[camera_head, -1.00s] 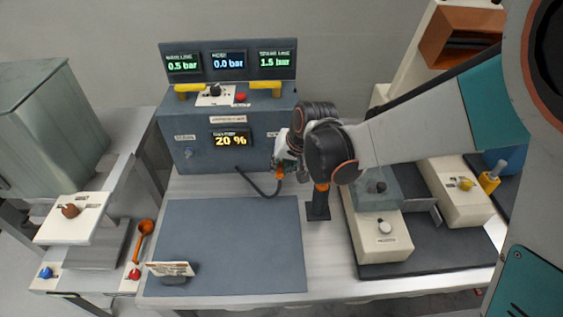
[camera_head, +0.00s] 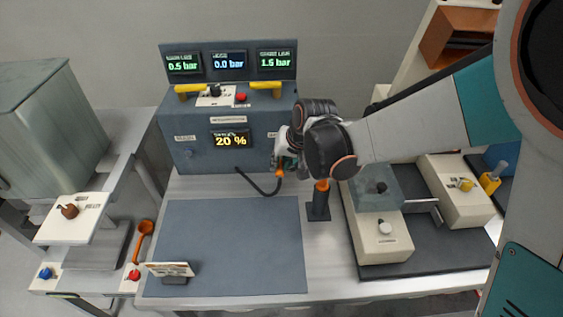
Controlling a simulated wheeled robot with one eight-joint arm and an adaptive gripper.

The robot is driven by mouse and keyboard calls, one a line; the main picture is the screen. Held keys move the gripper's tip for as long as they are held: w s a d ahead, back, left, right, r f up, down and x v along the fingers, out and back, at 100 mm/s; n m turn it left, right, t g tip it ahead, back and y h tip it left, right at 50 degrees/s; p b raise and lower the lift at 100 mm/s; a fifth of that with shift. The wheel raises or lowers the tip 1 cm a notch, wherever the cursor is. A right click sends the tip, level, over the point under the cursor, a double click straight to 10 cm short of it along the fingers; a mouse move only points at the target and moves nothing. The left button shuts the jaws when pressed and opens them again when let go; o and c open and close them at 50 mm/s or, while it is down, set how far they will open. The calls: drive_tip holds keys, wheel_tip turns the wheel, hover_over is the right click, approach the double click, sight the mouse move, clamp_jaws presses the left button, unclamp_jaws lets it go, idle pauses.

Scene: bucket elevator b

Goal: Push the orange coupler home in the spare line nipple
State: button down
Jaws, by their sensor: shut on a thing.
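The orange coupler (camera_head: 280,172) sits at the end of a black hose (camera_head: 262,191) that curves out of the front of the blue-grey panel box (camera_head: 200,157). My gripper (camera_head: 284,164) is shut on the coupler, close to the right part of the box's front face. The spare line nipple is hidden behind my gripper and wrist, so I cannot tell whether the coupler touches it. The three displays on top read 0.5 bar, 0.0 bar and 1.5 bar, and the lower display (camera_head: 231,140) reads 20 %.
A dark stand with an orange top (camera_head: 318,200) stands just below my wrist. A white device with a tray (camera_head: 380,235) is to its right. A blue-grey mat (camera_head: 230,240) is mostly clear, with a small card holder (camera_head: 171,270) at its front left. Yellow handles (camera_head: 266,86) flank the box top.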

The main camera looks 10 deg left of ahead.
drive_tip(key=shift+w+a, duration=0.2)
drive_tip(key=shift+w, duration=0.8)
drive_tip(key=c, duration=1.4)
unclamp_jaws()
drive_tip(key=shift+r, duration=0.1)
drive_tip(key=v, duration=0.7)
drive_tip(key=shift+s+r, duration=0.2)
drive_tip(key=shift+s, duration=0.05)
